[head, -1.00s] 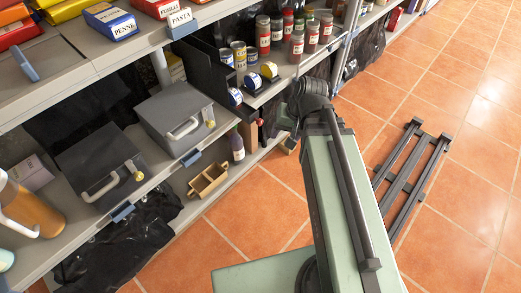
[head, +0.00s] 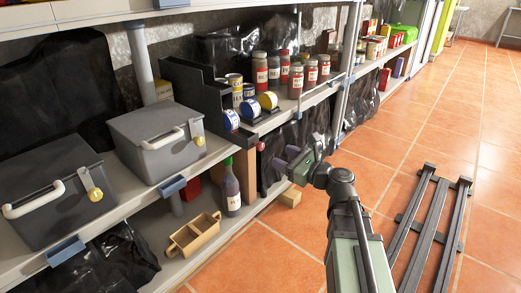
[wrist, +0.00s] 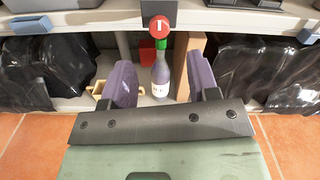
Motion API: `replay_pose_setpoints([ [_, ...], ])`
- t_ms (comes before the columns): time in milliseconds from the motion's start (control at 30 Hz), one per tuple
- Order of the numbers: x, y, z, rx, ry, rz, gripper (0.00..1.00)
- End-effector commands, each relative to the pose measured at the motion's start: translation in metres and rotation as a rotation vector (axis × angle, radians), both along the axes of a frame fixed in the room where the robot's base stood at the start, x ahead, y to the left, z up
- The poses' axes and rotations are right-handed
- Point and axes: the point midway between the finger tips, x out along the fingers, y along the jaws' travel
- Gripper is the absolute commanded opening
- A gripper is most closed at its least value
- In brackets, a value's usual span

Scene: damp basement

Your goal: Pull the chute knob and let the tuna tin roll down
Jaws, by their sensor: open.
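A red round knob (wrist: 160,28) with a white mark sits below a dark block at the shelf front, high in the wrist view. My gripper (wrist: 160,62) is open and empty; its purple fingers stand left and right, nearer than the knob and apart from it. In the head view my gripper (head: 288,161) is in front of the shelf, lower than the chute. The dark grey chute (head: 193,88) stands on the upper shelf. Several tins lie on their sides at its foot: blue-and-white (head: 231,120), blue (head: 250,108) and yellow (head: 268,100). I cannot read which is tuna.
A green-necked bottle (head: 230,188) and a wooden caddy (head: 194,234) stand on the lower shelf, below and behind the knob. Jars (head: 260,68) crowd the upper shelf. Two grey boxes (head: 155,141) sit left. Dark rails (head: 433,220) lie on the clear tiled floor.

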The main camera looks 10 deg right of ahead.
Motion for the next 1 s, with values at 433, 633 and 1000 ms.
replay_pose_setpoints([
  [433,0.073,0.054,-0.001,-0.003,-0.001,0.004,0.55],
  [633,0.077,0.057,-0.001,-0.003,-0.001,0.002,0.55],
  [1000,0.076,0.057,-0.001,-0.003,-0.001,0.002,0.13],
])
